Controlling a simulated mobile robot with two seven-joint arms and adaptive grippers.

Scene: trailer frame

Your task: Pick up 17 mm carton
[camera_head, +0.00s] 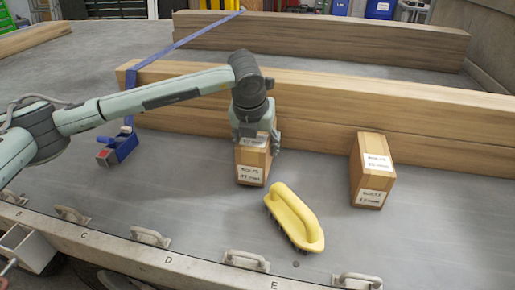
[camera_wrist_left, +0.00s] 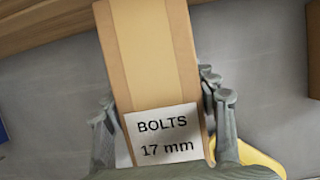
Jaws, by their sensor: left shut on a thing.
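The 17 mm carton (camera_head: 251,172) is a brown box with white labels, upright on or just above the grey trailer bed in the middle of the head view. In the left wrist view the carton (camera_wrist_left: 150,60) fills the centre, its label reading "BOLTS 17 mm". My left gripper (camera_head: 256,137) comes down over its top from above. In the wrist view the fingers of my left gripper (camera_wrist_left: 165,125) stand on both sides of the carton, shut on it. I cannot tell whether its base touches the bed. My right gripper is in neither view.
A similar labelled carton (camera_head: 372,170) stands to the right; its size print is unclear. A yellow-handled brush (camera_head: 295,216) lies close in front of the held carton. Long wooden beams (camera_head: 330,110) run behind. A blue strap ratchet (camera_head: 118,147) lies at left. Metal handles (camera_head: 245,260) line the front edge.

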